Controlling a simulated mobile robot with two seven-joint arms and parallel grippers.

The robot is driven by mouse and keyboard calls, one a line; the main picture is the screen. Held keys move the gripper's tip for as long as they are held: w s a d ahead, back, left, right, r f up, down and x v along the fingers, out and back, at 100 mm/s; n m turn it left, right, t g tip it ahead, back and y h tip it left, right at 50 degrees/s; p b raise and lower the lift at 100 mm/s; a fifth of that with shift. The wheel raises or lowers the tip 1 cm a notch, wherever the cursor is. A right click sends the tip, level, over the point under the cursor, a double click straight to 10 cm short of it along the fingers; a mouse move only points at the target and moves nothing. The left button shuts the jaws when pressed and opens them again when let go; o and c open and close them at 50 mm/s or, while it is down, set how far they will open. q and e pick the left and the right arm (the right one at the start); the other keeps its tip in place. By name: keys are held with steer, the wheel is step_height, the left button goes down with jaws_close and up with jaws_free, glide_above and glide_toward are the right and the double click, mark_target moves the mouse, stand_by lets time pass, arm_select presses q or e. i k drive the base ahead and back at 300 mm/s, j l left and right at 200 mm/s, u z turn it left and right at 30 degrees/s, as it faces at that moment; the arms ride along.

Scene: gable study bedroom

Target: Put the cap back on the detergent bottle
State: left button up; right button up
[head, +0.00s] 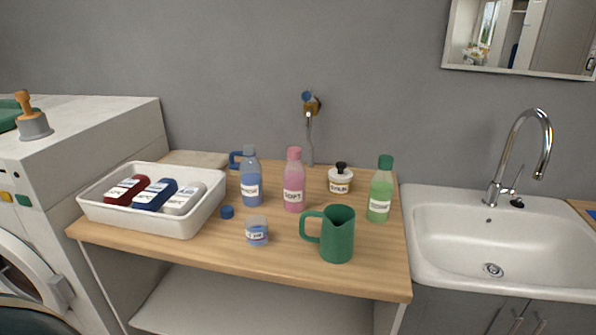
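A translucent blue bottle (252,187) with a white label stands upright on the wooden counter (185,244), left of a pink bottle. Its narrow neck top looks grey-blue and has no bright cap on it. A small dark blue cap (227,212) lies on the counter just left of and in front of this bottle, apart from it. The bottle's label is too small to read, so I cannot confirm it is the detergent. Neither of my grippers shows in the head view.
The pink bottle (293,187) and a green bottle (380,194) are capped. A labelled cup (257,232) and green jug (338,236) stand in front; a lidded jar (340,181) stands behind. A white tray (150,219) holds three containers at left. A sink (464,255) is right.

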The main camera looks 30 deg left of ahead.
mark_target(251, 169)
steer(key=u, duration=1.3)
